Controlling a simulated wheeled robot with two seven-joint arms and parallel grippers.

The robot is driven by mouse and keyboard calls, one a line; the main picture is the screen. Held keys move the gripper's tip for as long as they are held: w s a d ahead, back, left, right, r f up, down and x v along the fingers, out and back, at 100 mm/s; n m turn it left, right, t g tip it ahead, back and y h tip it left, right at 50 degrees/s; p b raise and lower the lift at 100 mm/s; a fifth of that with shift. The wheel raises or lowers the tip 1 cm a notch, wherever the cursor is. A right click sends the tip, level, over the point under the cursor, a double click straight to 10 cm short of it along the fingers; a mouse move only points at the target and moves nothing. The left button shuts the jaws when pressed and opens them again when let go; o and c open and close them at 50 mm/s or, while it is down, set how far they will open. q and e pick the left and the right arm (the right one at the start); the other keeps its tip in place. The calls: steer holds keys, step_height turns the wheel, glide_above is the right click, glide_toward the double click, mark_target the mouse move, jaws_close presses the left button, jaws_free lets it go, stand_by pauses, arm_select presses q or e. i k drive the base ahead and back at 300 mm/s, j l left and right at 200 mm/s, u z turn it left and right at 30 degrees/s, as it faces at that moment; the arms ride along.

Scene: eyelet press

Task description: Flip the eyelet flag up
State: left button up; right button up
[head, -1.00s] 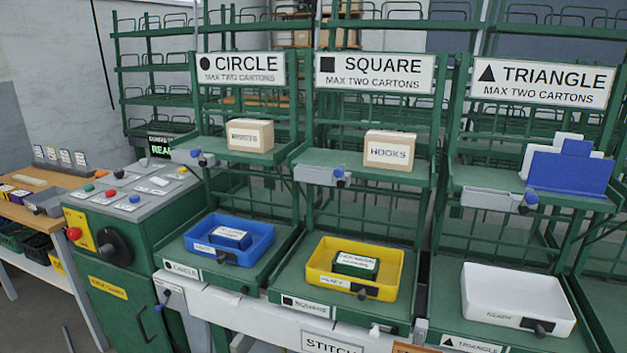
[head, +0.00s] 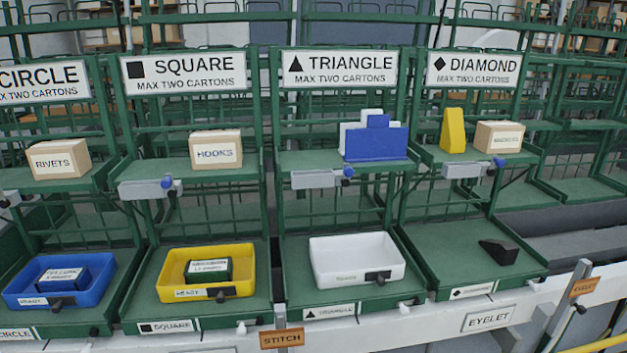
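A white plate reading EYELET (head: 488,318) is on the white front rail at the lower right. To its right, a small orange tag (head: 585,287) with lettering too small to read surely sits by a grey upright post (head: 568,300). A dark rod with a pale end is beside the post. I cannot tell which of these parts is the flag, or whether it is up or down. Neither of my grippers is in view.
Green racks hold a blue bin (head: 20,296), a yellow bin (head: 240,255) and a white bin (head: 390,270). The diamond bay's lower shelf (head: 440,250) holds a black wedge (head: 498,253). An orange STITCH tag (head: 281,338) is at the front. A yellow rail (head: 605,342) is at lower right.

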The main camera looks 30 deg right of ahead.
mark_target(587, 285)
steer(key=z, duration=2.45)
